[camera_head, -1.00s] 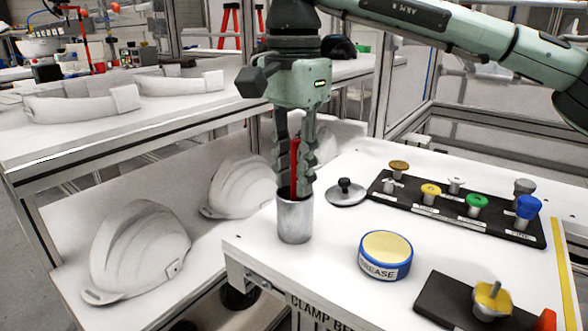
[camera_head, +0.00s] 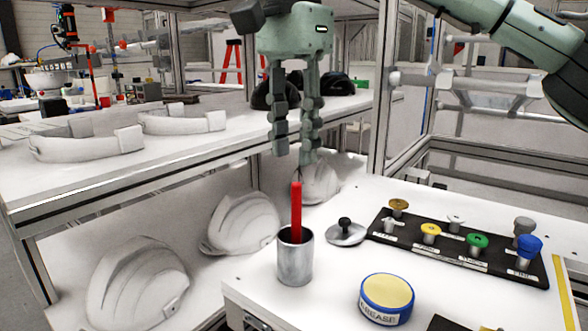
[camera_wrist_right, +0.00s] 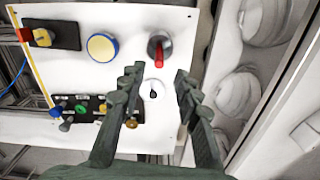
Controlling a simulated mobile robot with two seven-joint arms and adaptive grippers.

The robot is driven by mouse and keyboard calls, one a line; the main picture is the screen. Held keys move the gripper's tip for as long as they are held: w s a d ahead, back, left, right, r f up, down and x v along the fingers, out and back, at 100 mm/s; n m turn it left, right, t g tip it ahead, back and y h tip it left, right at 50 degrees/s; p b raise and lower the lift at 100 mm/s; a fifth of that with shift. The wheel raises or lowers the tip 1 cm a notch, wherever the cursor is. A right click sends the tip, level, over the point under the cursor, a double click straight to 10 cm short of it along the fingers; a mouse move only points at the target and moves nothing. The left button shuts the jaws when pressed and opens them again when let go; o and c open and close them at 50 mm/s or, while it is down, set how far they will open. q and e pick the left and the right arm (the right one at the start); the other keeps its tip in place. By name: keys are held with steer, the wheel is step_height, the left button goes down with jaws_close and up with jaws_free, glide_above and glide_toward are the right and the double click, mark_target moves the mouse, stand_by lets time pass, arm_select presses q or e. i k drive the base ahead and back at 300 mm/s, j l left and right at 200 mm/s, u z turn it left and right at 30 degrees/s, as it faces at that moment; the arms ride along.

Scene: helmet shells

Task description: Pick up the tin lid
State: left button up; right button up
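The tin lid (camera_head: 346,232) is a small grey disc with a black knob. It lies on the white table behind and right of the metal tin (camera_head: 295,262). A red stick (camera_head: 296,211) stands in the tin, its upper part showing above the rim. My right gripper (camera_head: 291,160) is open and empty above the tin and the stick. In the right wrist view the lid (camera_wrist_right: 152,94) shows between the open fingers (camera_wrist_right: 158,70), beyond them, with the tin (camera_wrist_right: 160,48) above it. My left gripper is not in view.
A black board (camera_head: 455,243) with several coloured knobs lies right of the lid. A blue-rimmed grease can (camera_head: 386,298) stands in front of it. White helmet shells (camera_head: 140,280) sit on a lower shelf at left. The white table (camera_head: 335,278) is bare between tin and can.

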mark_target(345, 233)
steer(key=k, duration=1.5)
